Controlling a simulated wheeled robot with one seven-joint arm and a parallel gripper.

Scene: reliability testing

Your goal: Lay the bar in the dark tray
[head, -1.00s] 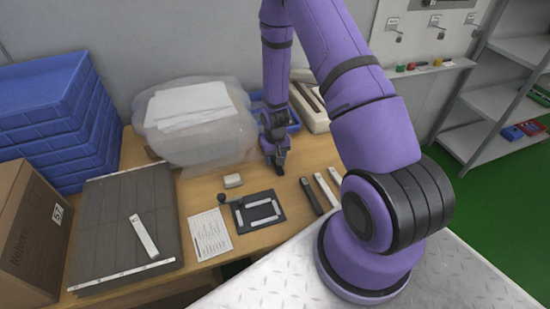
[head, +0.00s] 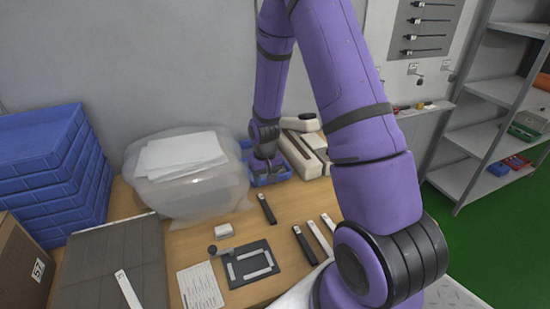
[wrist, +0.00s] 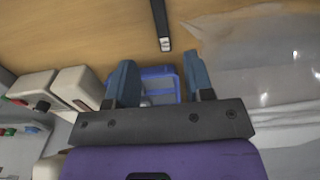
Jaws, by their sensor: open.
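A dark bar (head: 266,208) with a light end lies on the wooden table, apart from other parts. It also shows at the top of the wrist view (wrist: 160,25). My gripper (head: 265,178) is beyond the bar, low over a blue bin; its fingertips are hard to see in the head view. In the wrist view its two blue-grey fingers (wrist: 160,82) are spread, with nothing between them. A wide dark grey tray (head: 90,262) lies at the left of the table, with one white bar (head: 128,290) on it.
A small dark plate with white strips (head: 250,264) lies front centre, near a white block (head: 224,230) and a printed sheet (head: 200,287). Another dark bar (head: 305,245) lies beside two white bars. A plastic-wrapped box (head: 190,175) and blue crates (head: 50,165) stand behind.

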